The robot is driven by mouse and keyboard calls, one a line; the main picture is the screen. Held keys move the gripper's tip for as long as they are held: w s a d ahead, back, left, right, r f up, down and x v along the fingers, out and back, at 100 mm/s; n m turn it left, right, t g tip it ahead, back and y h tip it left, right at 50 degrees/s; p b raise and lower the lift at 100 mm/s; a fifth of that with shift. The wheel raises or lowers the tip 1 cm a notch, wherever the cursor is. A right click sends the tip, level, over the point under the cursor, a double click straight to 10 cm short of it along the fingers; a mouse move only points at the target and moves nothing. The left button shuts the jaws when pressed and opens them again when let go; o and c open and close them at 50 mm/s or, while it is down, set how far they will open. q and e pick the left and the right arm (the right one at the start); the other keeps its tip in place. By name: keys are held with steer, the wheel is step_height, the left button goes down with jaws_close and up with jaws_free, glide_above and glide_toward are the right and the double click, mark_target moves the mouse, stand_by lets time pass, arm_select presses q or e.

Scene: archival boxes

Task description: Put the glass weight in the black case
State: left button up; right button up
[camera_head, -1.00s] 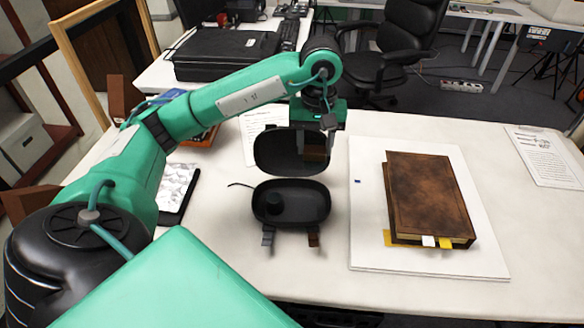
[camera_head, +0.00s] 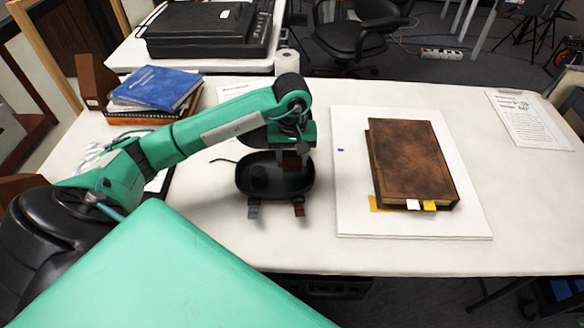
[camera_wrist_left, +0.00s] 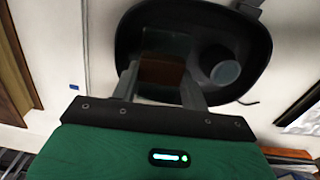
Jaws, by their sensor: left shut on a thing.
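The open black case (camera_head: 272,188) stands on the white table, left of the book. Its lid is partly hidden behind my left arm. A dark round piece (camera_head: 258,178) is in the left of its tray. It also shows as a round cup-like shape (camera_wrist_left: 225,72) in the left wrist view. My left gripper (camera_head: 291,166) points down over the right half of the tray. It is shut on a see-through block with a brownish tint, apparently the glass weight (camera_wrist_left: 161,72). I cannot tell whether the block touches the tray floor. My right gripper is not in view.
A brown book (camera_head: 410,160) lies on a white board (camera_head: 355,215) at right. Blue and orange books (camera_head: 157,88) lie at back left. A paper roll (camera_head: 287,66) stands behind my arm. A printed sheet (camera_head: 528,120) is far right. The front table strip is clear.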

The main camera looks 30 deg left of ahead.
mark_target(292, 170)
arm_select(q)
step_height(292, 170, down, 4)
steer(key=shift+f, duration=0.15)
steer(key=shift+s+f, duration=0.1)
steer(key=shift+f, duration=0.05)
steer(key=shift+c, duration=0.4)
steer(key=o, duration=0.9)
steer(key=shift+f, duration=0.1)
steer(key=shift+o, duration=0.2)
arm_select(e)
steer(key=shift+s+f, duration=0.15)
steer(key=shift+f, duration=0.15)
arm_select(q)
step_height(292, 170, up, 12)
steer(key=shift+r+b, duration=0.1)
steer(key=shift+b, duration=0.25)
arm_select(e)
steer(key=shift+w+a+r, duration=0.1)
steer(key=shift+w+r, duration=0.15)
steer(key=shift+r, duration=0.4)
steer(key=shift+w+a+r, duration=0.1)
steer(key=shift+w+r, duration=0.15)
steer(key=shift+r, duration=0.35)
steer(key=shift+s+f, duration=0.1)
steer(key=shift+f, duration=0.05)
